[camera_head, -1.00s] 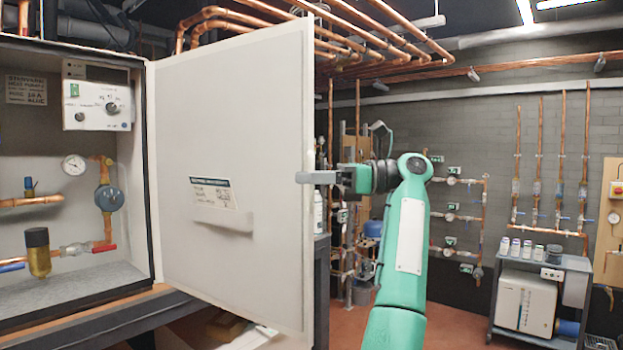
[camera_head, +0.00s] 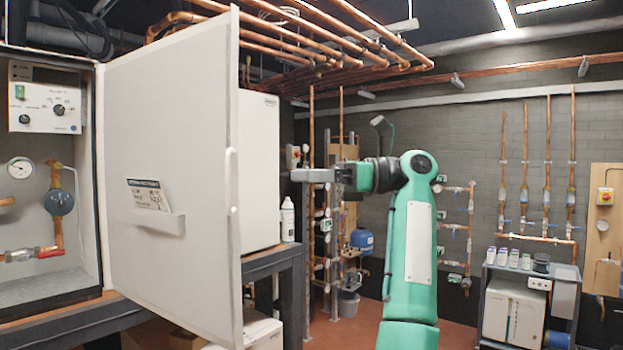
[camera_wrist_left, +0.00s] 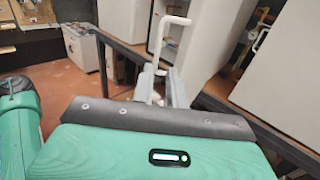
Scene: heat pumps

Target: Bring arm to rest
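My left gripper (camera_head: 298,175) is at the right of the cabinet door, with a gap between its grey fingers and the door edge in the head view. The fingers also show in the left wrist view (camera_wrist_left: 161,85); they stand apart with nothing held between them. The white cabinet door (camera_head: 165,110) stands swung open, with a white handle (camera_head: 232,178) along its free edge. A white handle (camera_wrist_left: 168,38) shows beyond the fingers in the wrist view. My right gripper is in neither view.
The open cabinet holds a control box (camera_head: 45,108), a gauge (camera_head: 20,168) and pipes. Behind the door, a white unit (camera_head: 260,165) and a bottle (camera_head: 287,220) stand on a bench. A grey cart (camera_head: 530,270) is at the right. Copper pipes run overhead. Floor shows around my arm.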

